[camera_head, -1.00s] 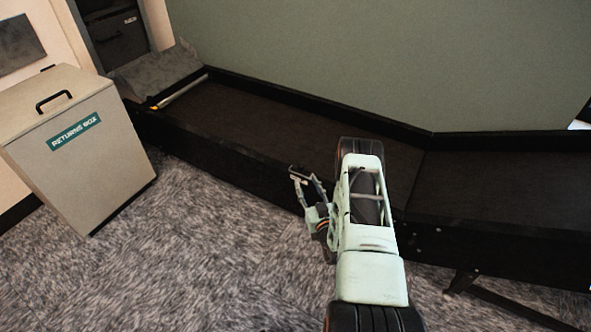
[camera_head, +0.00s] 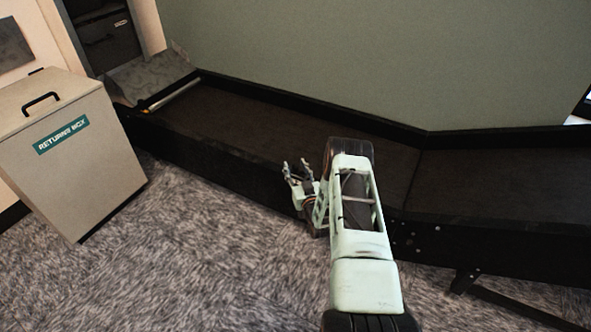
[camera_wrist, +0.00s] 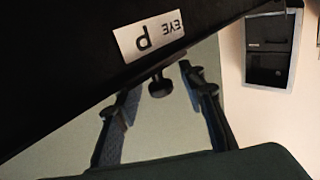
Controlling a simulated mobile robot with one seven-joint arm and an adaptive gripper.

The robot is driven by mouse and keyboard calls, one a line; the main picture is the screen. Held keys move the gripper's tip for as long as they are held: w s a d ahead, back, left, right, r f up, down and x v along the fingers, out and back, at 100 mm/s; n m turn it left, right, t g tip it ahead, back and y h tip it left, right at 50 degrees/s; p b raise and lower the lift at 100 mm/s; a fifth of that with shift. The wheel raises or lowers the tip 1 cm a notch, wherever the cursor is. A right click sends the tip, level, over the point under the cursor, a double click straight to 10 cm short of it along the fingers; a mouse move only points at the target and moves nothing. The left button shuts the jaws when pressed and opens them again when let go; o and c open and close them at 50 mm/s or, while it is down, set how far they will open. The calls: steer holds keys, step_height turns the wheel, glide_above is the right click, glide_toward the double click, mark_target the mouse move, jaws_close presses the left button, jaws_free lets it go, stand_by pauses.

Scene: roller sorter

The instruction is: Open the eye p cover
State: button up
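In the wrist view, a black surface (camera_wrist: 60,70) fills the upper left and bears a white label (camera_wrist: 148,38) reading "EYE P", upside down. A small dark knob (camera_wrist: 160,88) sticks out just below the label. My gripper (camera_wrist: 168,76) is open, with a finger on each side of the knob in the picture; I see no clear contact. In the head view, my gripper (camera_head: 299,168) is at the near side of the long black conveyor (camera_head: 230,170). The label and knob are not visible there.
A beige returns box (camera_head: 85,165) with a black handle (camera_head: 40,103) stands at the left on grey carpet (camera_head: 200,270). A pale roller (camera_head: 175,95) lies at the conveyor's far left end. A dark cabinet (camera_wrist: 270,50) shows at the wrist view's right.

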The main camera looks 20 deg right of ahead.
jaws_close()
stand_by(0.3)
